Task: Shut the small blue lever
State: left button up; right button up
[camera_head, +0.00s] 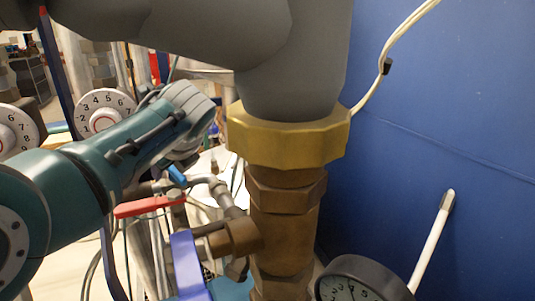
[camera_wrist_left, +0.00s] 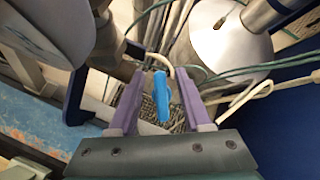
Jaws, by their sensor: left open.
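The small blue lever (camera_head: 177,174) shows in the head view just below the end of my left arm, above a red lever. In the left wrist view the small blue lever (camera_wrist_left: 162,97) is near the middle, on a thin bent pipe, and lines up between the two purple fingers of my left gripper (camera_wrist_left: 160,73). The gripper is open, with a gap on each side of the lever; I cannot tell how far beyond the fingertips the lever lies. In the head view my arm hides most of this gripper. My right gripper is in neither view.
A red lever (camera_head: 149,206) and a larger violet-blue lever (camera_head: 187,265) are close by. A thick brass pipe (camera_head: 285,230) stands right of them, with a round gauge (camera_head: 358,282) at the lower right. A blue wall (camera_head: 450,120) fills the right side. Numbered dials (camera_head: 104,110) stand behind my arm.

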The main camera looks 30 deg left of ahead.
pick_arm(q)
grip_shut()
dwell(0.4)
